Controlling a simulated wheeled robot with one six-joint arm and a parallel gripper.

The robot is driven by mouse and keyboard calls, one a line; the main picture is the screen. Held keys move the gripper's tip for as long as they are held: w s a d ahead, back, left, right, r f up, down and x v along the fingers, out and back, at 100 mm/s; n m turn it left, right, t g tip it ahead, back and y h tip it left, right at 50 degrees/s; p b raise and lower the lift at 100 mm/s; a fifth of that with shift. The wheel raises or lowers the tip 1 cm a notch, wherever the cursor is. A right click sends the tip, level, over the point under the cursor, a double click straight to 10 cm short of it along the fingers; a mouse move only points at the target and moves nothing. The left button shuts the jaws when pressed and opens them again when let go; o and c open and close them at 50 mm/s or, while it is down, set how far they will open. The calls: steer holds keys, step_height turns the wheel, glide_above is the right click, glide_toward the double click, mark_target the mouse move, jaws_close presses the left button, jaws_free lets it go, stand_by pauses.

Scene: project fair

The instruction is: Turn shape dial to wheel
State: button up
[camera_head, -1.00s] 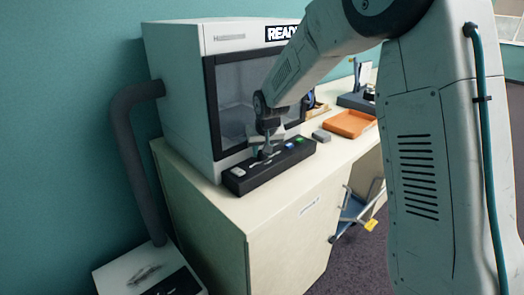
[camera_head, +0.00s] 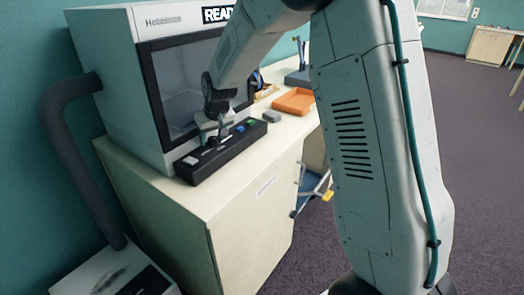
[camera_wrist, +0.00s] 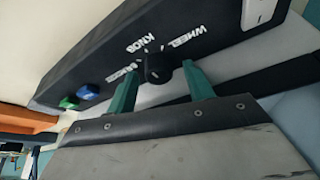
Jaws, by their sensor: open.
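The black control panel (camera_head: 225,153) lies along the front of the machine. In the wrist view, the dark round shape dial (camera_wrist: 158,68) sits on the panel (camera_wrist: 90,75). White labels WHEEL (camera_wrist: 188,34) and KNOB (camera_wrist: 142,43) are printed around it, and a third label (camera_wrist: 122,72) is partly hidden by a finger. I cannot clearly tell which label the dial points to. My gripper (camera_wrist: 161,72) is open, with one green finger on each side of the dial; contact is unclear. In the head view, my gripper (camera_head: 211,137) hides the dial.
The panel also has a green button (camera_head: 240,127), a blue button (camera_head: 251,121) and a white switch (camera_head: 190,160). The white machine (camera_head: 105,60) stands behind it.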

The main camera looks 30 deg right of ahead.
steer(key=n+y, duration=0.1)
steer(key=n, duration=0.2)
steer(key=n+g+y, duration=0.1)
steer(key=n, duration=0.2)
steer(key=shift+w+d+n, duration=0.1)
steer(key=shift+d+n, duration=0.1)
steer(key=shift+n, duration=0.1)
steer(key=shift+d+r+n+y, duration=0.1)
steer(key=shift+r+n+y, duration=0.2)
steer(key=shift+n+y, duration=0.1)
steer(key=v, duration=0.7)
steer(key=s+r+m+g+h, duration=0.2)
steer(key=s+m, duration=0.6)
steer(key=s, duration=2.1)
steer(key=shift+r+g, duration=0.95)
steer(key=shift+g, duration=0.15)
steer(key=shift+s, duration=0.1)
